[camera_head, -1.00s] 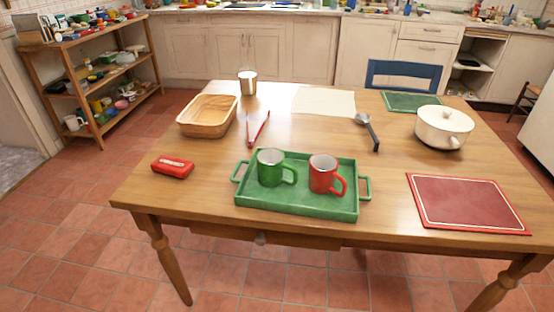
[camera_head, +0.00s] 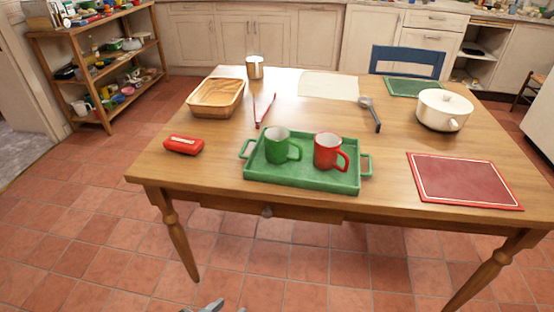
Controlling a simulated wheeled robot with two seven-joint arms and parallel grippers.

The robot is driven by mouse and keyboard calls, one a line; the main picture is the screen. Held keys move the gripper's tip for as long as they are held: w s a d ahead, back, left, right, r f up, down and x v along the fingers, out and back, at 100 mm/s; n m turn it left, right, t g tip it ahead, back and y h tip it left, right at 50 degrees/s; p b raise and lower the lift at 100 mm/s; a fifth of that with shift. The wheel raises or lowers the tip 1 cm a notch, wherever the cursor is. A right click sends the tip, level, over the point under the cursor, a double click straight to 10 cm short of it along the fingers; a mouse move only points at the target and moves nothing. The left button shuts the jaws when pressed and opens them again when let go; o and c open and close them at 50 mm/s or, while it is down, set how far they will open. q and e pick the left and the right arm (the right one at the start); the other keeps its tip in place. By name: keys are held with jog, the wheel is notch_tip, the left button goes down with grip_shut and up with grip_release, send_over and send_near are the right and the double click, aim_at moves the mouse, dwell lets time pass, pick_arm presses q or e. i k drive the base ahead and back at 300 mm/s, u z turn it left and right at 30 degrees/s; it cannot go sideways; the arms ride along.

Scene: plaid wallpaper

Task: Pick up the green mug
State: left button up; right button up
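The green mug (camera_head: 276,147) stands upright in the left half of a green tray (camera_head: 302,177) on the wooden table. Its handle points right. A red mug (camera_head: 327,152) stands beside it on the right in the same tray. A small grey part of a gripper (camera_head: 212,306) shows at the bottom edge, in front of the table and well away from the mug. Most of it is cut off, and I cannot tell which arm it belongs to or whether it is open.
On the wooden table (camera_head: 395,150) are a red case (camera_head: 184,145), a wooden basket (camera_head: 216,98), red tongs (camera_head: 264,111), a metal cup (camera_head: 255,67), a ladle (camera_head: 371,115), a white pot (camera_head: 443,110) and a red mat (camera_head: 464,181). A blue chair (camera_head: 408,61) stands behind.

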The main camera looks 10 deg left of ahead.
aim_at(284, 148)
jog(key=z, duration=0.05)
jog(key=k, duration=0.3)
jog(key=u, duration=1.2)
jog(key=i, duration=0.9)
jog(key=z, duration=0.45)
